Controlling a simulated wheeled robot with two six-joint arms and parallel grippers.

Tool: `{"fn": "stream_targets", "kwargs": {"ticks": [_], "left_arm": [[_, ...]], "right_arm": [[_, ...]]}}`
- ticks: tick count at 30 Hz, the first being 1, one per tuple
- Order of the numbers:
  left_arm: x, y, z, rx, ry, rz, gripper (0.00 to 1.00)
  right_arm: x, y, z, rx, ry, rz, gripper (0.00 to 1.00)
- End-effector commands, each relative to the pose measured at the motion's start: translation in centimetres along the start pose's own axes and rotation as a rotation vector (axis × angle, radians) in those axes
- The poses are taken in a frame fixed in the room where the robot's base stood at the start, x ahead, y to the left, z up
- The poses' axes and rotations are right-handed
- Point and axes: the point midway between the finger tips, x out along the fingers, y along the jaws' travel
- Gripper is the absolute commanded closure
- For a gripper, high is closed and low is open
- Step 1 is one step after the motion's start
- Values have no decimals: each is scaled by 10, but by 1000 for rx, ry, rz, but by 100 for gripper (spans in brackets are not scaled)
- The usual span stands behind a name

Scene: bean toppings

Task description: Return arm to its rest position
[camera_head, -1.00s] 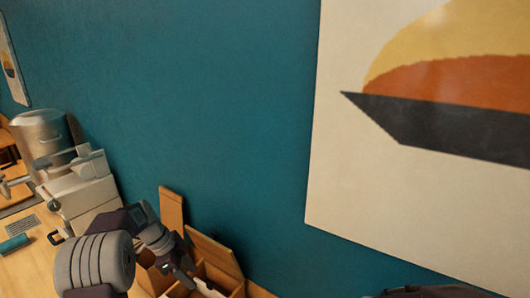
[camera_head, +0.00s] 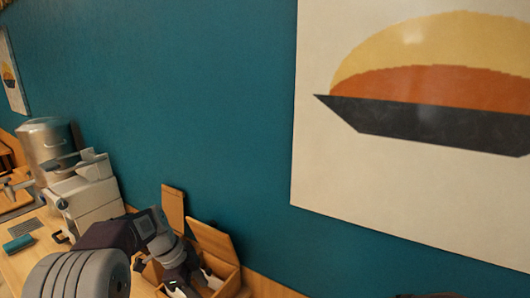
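My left arm comes in from the lower left of the head view and bends down to the right. My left gripper (camera_head: 180,286) is at the lower middle, in front of a wooden box. Its fingers are small and partly cut off by the frame's lower edge, so I cannot tell whether they are open or shut. Only a dark sliver of my own body or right arm shows at the bottom right edge. My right gripper is not visible.
The wooden box (camera_head: 213,238) with raised boards stands against the teal wall (camera_head: 215,110). A white machine (camera_head: 88,195) and a metal pot (camera_head: 47,145) stand on the wooden counter at left, with a teal item (camera_head: 18,243). A picture (camera_head: 420,190) hangs at right.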

Motion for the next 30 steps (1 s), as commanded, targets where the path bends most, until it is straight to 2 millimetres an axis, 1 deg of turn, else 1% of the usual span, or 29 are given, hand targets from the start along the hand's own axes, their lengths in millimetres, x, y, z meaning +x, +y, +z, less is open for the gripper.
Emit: {"fn": "stream_targets", "kwargs": {"ticks": [1, 4, 8, 9, 11, 12, 14, 15, 16, 18, 22, 25, 30], "left_arm": [[1, 14, -6, -8, -18, 8, 55], [6, 42, -13, -74, -62, 19, 55], [18, 88, -10, -258, -139, 12, 55], [23, 105, -6, -343, -168, 0, 55], [32, 131, 2, -500, -210, -29, 55], [38, 148, 10, -620, -235, -55, 55], [47, 170, 24, -816, -264, -99, 55], [52, 181, 32, -944, -275, -130, 55], [57, 187, 37, -1032, -280, -149, 55], [62, 192, 44, -1207, -274, -199, 55], [62, 179, 45, -1410, -222, -274, 55], [62, 178, 45, -1468, -213, -284, 55], [62, 178, 45, -1473, -213, -284, 55]], "right_arm": [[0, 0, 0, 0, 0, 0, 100], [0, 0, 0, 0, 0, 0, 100], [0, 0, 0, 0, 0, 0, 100], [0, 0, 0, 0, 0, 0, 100], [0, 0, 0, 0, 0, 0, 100], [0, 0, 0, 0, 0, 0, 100], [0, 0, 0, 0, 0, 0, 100], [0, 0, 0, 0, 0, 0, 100], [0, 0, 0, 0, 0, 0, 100], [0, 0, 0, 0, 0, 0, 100], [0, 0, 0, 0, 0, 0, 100], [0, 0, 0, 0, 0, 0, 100], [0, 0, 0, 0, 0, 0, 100]]}}
